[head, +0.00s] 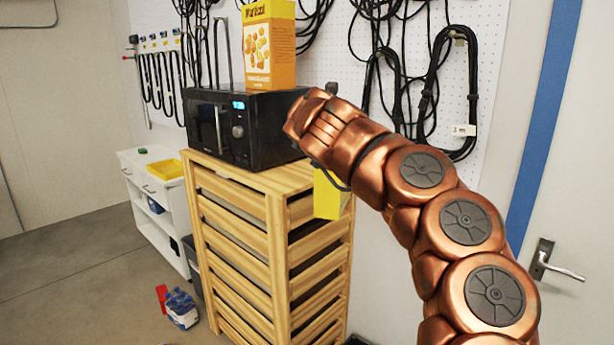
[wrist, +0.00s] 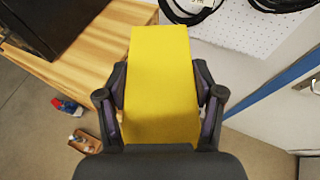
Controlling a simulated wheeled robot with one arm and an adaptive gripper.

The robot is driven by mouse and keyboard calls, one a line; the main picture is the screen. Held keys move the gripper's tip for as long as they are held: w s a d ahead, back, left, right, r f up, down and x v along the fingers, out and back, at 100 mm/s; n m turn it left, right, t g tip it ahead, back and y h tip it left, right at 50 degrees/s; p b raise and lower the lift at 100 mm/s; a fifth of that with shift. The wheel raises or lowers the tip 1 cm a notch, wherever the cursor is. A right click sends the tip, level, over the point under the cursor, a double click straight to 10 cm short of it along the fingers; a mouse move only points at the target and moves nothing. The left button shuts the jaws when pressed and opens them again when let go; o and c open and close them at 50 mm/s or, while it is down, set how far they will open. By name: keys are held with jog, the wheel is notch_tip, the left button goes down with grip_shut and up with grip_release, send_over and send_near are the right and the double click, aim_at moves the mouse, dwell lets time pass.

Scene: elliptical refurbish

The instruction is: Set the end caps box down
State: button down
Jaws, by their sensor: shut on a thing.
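The end caps box is a plain yellow box (wrist: 162,85), held between the two fingers of my gripper (wrist: 162,95) in the wrist view. In the head view the yellow box (head: 329,196) shows beneath the end of my arm, in front of the right side of the wooden drawer unit (head: 236,237). My fingers press on both its sides. In the wrist view the wooden top (wrist: 88,58) lies to the left of and behind the box. I cannot tell whether the box touches the wood.
A black microwave (head: 243,128) stands on the drawer unit, with a yellow-orange food box (head: 270,48) on it. The top's right front part is bare. Cables hang on the pegboard (head: 487,100) behind. A door (head: 565,200) is at right; bottles (head: 180,308) stand on the floor.

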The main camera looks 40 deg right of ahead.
jog(key=s+d+r+m+g+h, duration=0.1)
jog(key=s+d+r+m+g, duration=0.3)
jog(key=d+r, duration=0.4)
jog(key=d+m+g, duration=0.1)
jog(key=d, duration=0.2)
jog(key=shift+s+d+h, duration=0.3)
jog(key=shift+s, duration=0.1)
dwell(0.4)
dwell(0.6)
